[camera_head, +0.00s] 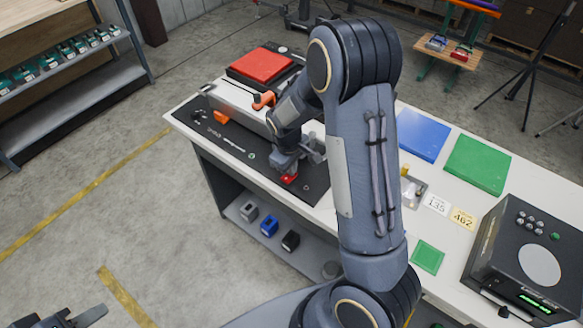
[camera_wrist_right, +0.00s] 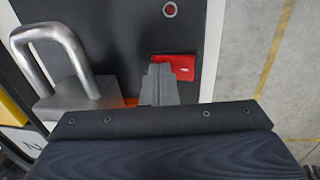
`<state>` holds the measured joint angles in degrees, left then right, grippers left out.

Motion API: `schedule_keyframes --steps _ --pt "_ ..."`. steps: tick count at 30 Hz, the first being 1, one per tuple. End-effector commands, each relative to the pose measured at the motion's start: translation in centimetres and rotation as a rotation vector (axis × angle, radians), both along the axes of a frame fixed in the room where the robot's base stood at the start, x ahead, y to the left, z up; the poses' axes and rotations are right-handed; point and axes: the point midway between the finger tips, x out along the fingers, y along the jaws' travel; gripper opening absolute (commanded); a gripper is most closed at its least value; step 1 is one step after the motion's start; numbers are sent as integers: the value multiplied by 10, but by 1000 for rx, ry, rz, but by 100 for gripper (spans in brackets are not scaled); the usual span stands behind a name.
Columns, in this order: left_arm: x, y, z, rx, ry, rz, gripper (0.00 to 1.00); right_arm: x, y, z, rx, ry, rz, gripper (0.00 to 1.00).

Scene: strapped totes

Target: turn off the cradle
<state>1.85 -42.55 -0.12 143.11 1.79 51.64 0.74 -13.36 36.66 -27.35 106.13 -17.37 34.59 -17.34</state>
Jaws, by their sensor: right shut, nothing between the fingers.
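The cradle (camera_head: 237,141) is a long black base on the white table, with printed lettering. A red switch (camera_head: 289,179) sits near its front right end. My right gripper (camera_head: 287,167) is shut and empty, pointing down at the red switch. In the right wrist view its closed fingertips (camera_wrist_right: 159,72) overlap the left part of the red switch (camera_wrist_right: 184,66); I cannot tell whether they press it. A small round dark-red indicator (camera_wrist_right: 169,9) is on the black panel. My left gripper (camera_head: 72,318) is at the bottom left edge, fingers apart, away from the table.
A metal handle (camera_wrist_right: 62,62) stands beside the fingers. Blue (camera_head: 423,134) and green (camera_head: 478,163) mats and a black device (camera_head: 530,255) are to the right. My right arm hides the table's middle.

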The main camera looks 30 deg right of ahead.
Motion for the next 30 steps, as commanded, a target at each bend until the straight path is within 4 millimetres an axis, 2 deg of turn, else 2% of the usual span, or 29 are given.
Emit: schedule_keyframes --steps 8,18,27,30 --pt "0 0 1 0 -2 1 36 -3 2 -2 -1 7 1 0" --pt "0 0 3 0 -2 1 36 -9 16 1 1 11 3 0" --pt "0 0 3 0 -1 0 36 -8 15 2 0 5 0 0" --pt "0 0 9 0 -1 0 36 -7 15 9 0 5 0 0"
